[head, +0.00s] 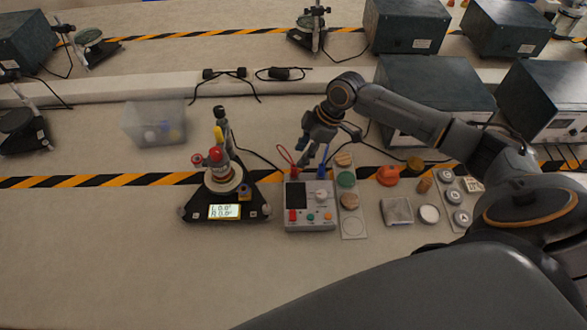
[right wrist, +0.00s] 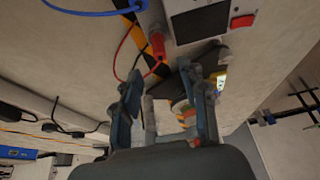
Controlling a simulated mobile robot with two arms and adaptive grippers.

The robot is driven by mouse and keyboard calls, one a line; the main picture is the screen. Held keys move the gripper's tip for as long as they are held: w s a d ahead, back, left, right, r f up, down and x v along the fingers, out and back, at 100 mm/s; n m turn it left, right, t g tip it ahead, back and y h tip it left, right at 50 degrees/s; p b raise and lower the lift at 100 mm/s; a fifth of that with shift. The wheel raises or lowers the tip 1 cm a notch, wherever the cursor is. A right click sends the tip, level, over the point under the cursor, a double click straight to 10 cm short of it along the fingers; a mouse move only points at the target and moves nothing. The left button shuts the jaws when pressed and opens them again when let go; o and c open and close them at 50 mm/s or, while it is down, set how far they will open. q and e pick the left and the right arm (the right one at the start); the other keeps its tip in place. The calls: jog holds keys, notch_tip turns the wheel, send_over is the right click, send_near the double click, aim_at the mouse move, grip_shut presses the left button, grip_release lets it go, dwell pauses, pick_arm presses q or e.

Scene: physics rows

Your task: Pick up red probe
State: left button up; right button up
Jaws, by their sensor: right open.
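The red probe's thin red lead (head: 284,151) loops behind the grey multimeter (head: 317,214) in the head view; the probe body is hard to make out there. In the right wrist view a red piece with a red wire, apparently the red probe (right wrist: 157,46), lies beside the multimeter (right wrist: 200,22), beyond my fingertips. My right gripper (head: 307,158) hangs above the bench just behind the multimeter, fingers down. Its two fingers also show in the right wrist view (right wrist: 162,85), apart with nothing held between them. My left gripper is out of the picture.
A blue lead (head: 323,163) is right beside the right gripper. A black balance device (head: 250,213) with a stacked red-and-yellow piece stands to the left. A sample strip (head: 353,224), an orange piece (head: 388,176) and dark instrument boxes (head: 435,95) stand to the right. The front left bench is clear.

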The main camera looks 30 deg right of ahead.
aim_at(294, 166)
jog(key=shift+w+a+f, duration=0.2)
jog(key=shift+f, duration=0.3)
jog(key=shift+w+f, duration=0.1)
jog(key=shift+f, duration=0.15)
jog(key=x, duration=0.1)
jog(key=p+x, duration=0.2)
jog(key=x, duration=0.1)
jog(key=shift+s+a+f, duration=0.1)
jog(key=shift+s, duration=0.15)
jog(key=shift+w+a+f, duration=0.15)
jog(key=shift+f, duration=0.3)
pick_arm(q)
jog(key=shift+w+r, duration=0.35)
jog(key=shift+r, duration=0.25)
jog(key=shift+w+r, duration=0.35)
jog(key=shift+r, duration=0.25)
pick_arm(e)
grip_shut()
